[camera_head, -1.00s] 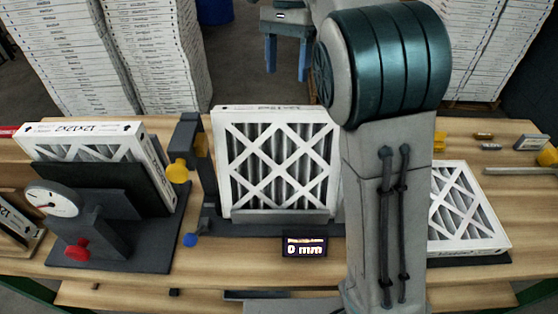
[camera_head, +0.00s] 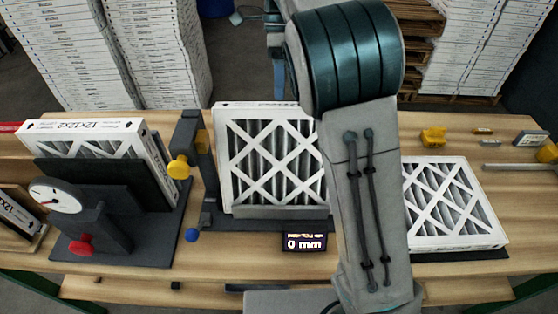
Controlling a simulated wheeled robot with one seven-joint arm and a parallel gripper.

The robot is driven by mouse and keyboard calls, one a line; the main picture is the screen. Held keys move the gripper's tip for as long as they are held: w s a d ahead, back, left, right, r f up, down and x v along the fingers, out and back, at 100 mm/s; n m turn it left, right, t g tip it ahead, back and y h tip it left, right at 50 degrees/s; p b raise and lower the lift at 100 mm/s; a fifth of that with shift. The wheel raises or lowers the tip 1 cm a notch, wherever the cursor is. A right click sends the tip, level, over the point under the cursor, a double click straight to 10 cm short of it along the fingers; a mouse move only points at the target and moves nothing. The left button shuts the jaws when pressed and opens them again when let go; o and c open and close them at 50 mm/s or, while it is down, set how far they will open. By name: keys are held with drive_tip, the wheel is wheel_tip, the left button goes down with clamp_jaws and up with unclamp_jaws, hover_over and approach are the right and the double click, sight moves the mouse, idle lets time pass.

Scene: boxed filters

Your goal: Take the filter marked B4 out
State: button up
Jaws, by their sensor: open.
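No B4 mark is readable on any filter. A white-framed pleated filter (camera_head: 265,165) stands upright in a dark stand (camera_head: 265,225) at the middle. A second filter (camera_head: 90,127), its edge printed 12x12x2, leans in a black fixture (camera_head: 130,243) with a dial at the left. A third filter (camera_head: 450,205) lies tilted on a dark plate at the right. My gripper (camera_head: 279,78) is beyond the table at the top. One blue finger shows; the rest is hidden behind my arm. It is open, and no held object shows.
A box edge (camera_head: 18,218) shows far left. Small parts and a yellow block (camera_head: 433,137) lie at the back right. Stacks of boxes (camera_head: 150,50) stand behind.

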sight(280, 118)
drive_tip(key=x, duration=0.3)
drive_tip(key=shift+f, duration=0.15)
drive_tip(key=s+f, duration=0.1)
drive_tip(key=s+f+p, duration=0.1)
drive_tip(key=f, duration=0.1)
drive_tip(key=shift+s+f, duration=0.15)
drive_tip(key=shift+f, duration=0.05)
drive_tip(key=shift+s+f, duration=0.15)
drive_tip(key=shift+f, duration=0.5)
drive_tip(key=shift+c, duration=0.3)
clamp_jaws()
drive_tip(key=shift+r, duration=0.1)
